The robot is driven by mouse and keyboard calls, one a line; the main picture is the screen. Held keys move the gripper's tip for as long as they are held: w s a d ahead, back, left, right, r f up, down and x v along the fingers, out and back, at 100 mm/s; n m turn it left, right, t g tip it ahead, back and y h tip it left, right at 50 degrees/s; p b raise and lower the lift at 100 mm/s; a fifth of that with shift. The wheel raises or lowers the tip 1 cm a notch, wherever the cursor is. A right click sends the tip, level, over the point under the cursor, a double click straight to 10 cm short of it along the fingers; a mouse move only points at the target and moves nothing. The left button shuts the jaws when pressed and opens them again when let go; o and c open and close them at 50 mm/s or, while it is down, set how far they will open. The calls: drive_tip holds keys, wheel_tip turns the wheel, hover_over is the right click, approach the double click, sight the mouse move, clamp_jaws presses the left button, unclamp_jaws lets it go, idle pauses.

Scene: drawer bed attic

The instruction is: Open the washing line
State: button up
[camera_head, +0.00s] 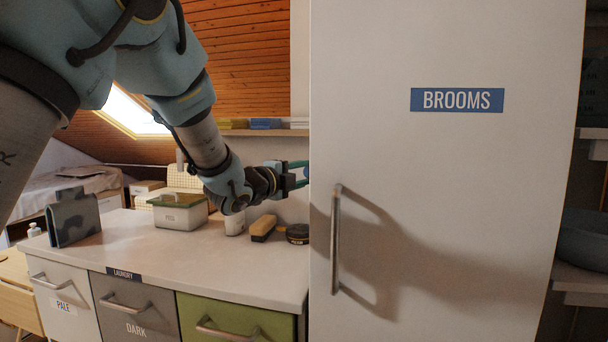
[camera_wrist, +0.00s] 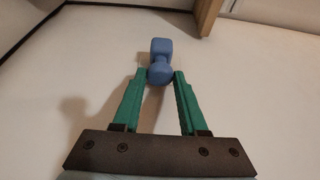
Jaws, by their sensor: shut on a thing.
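A blue piece (camera_wrist: 160,48) with a squarish end and a rounder knob stands out against a pale wall in the wrist view; I take it to be the washing line's pull, though no line shows. The green fingers of my gripper (camera_wrist: 160,77) are shut on its round knob, one on each side. In the head view my gripper (camera_head: 298,173) reaches past the left edge of the tall white door. That door hides the fingertips, the blue piece and any washing line.
The tall white BROOMS door (camera_head: 450,200) with a bar handle (camera_head: 336,240) fills the right side. A white counter (camera_head: 150,250) below my arm holds a lidded box (camera_head: 180,212), a brush (camera_head: 263,228) and a dark round tin (camera_head: 298,234). A wooden shelf (camera_head: 262,132) runs behind.

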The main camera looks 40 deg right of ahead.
clamp_jaws()
idle(0.8)
